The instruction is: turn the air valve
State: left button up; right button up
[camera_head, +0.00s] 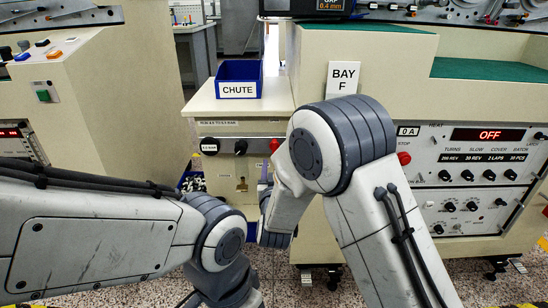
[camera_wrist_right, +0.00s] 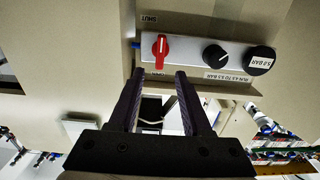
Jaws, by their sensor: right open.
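The air valve is a red lever with a white line (camera_wrist_right: 161,48) on a grey panel strip (camera_wrist_right: 190,70), seen upside down in the right wrist view. Its lever stands upright in that picture, with SHUT lettered above it and other lettering below. My right gripper (camera_wrist_right: 160,75) is open and empty. Its two dark fingers point at the strip, with the lever just beyond and between their tips; I see no contact. In the head view my right arm covers part of the strip, and the gripper is mostly hidden. My left gripper is out of view.
Beside the valve are a black knob (camera_wrist_right: 215,56) and a 5.0 BAR dial (camera_wrist_right: 260,60). Above the strip in the head view, a blue CHUTE bin (camera_head: 239,79) sits on a ledge. A control panel with a red OFF display (camera_head: 488,135) stands at right.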

aim_at(275, 149)
jog(key=w+b, duration=0.1)
jog(key=w, duration=0.7)
jog(key=shift+w+b, duration=0.35)
jog(key=shift+w, duration=0.05)
grip_shut()
